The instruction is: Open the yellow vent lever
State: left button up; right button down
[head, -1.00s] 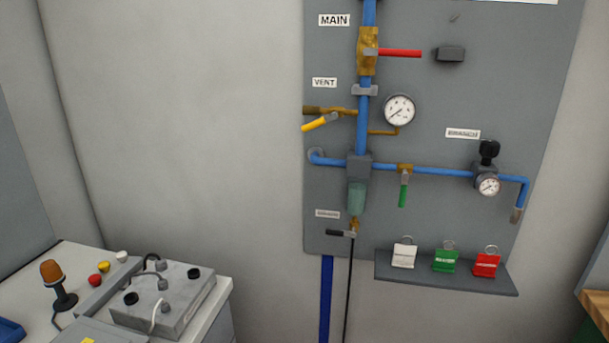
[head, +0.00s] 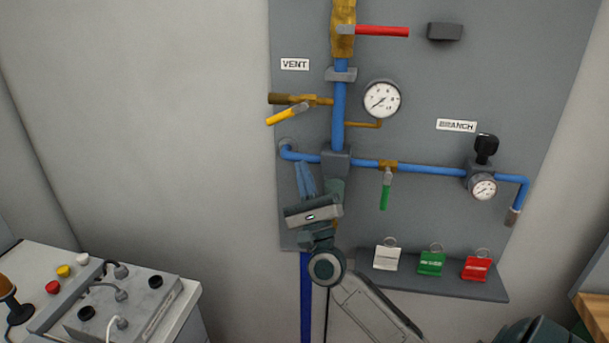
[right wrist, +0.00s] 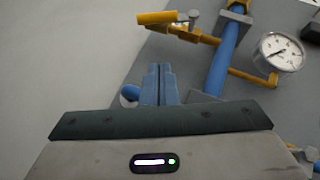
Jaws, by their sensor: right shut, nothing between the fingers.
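The yellow vent lever (head: 288,114) sits left of the blue vertical pipe, below the VENT label (head: 295,64). It slants down to the left from a brass vent branch (head: 300,99). In the right wrist view the yellow lever (right wrist: 158,18) is at the top, beyond the fingers. My right gripper (head: 305,178) is below the lever in the head view, pointing up, with its blue fingers together and empty. The fingers show in the right wrist view (right wrist: 160,84), apart from the lever. My left gripper is not in view.
A round gauge (head: 382,99) is right of the vent. A red lever (head: 382,31) is above, and a green lever (head: 385,194) hangs at lower right. A shelf (head: 440,288) holds several tags. A bench with a control box (head: 125,307) is at lower left.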

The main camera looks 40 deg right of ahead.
aim_at(287, 113)
jog(key=w+r+p, duration=0.4)
jog(key=r, duration=0.3)
jog(key=shift+w+a+r+p, duration=0.15)
jog(key=shift+a+p, duration=0.1)
jog(key=shift+p, duration=0.1)
